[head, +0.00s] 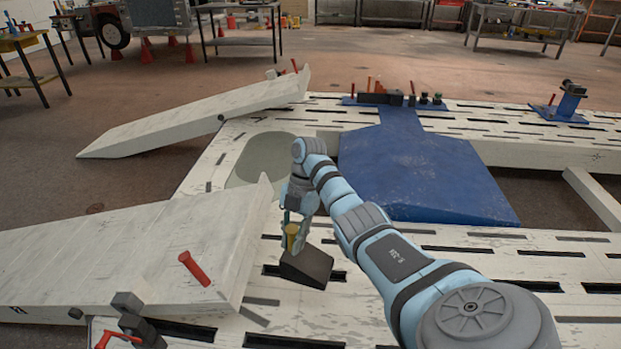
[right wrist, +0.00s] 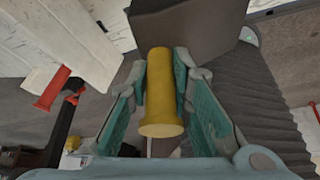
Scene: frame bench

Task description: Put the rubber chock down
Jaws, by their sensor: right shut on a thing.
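The rubber chock is a dark wedge (head: 306,266) with an upright yellow handle (head: 292,234). In the head view it is at the slotted white deck, just right of the near ramp's end; I cannot tell whether it touches the deck. My right gripper (head: 294,226) is shut on the yellow handle from above. In the right wrist view the handle (right wrist: 160,95) stands between the green finger pads, and the dark chock body (right wrist: 185,35) shows beyond it. Its underside is hidden. My left gripper is not in view.
The near white ramp (head: 150,245) with a red pin (head: 194,268) lies left of the chock. A second ramp (head: 200,115) is farther back. A blue plate (head: 415,170) lies on the frame behind my arm. The slotted white deck (head: 480,255) is largely clear at right.

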